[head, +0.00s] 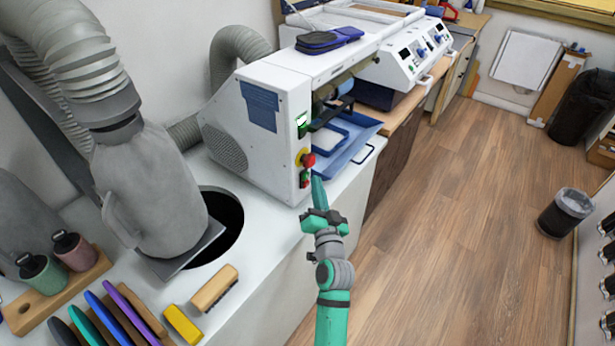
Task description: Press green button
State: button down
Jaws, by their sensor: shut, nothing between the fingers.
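The white machine (262,97) stands on the bench in the head view. Its narrow front panel carries a small green button (304,176), with a red part just below it and a red emergency knob (309,159) just above. My gripper (317,181) is shut and empty. Its teal fingers point up, just right of the green button. I cannot tell whether the fingertips touch the panel or stand in front of it.
A blue tray (357,150) juts from the machine's opening, right of and above my gripper. A grey dust hose unit (158,190), a wooden brush (215,288) and a yellow block (183,324) are at left.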

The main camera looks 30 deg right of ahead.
jog(key=shift+w+a, duration=0.1)
jog(key=shift+w, duration=0.25)
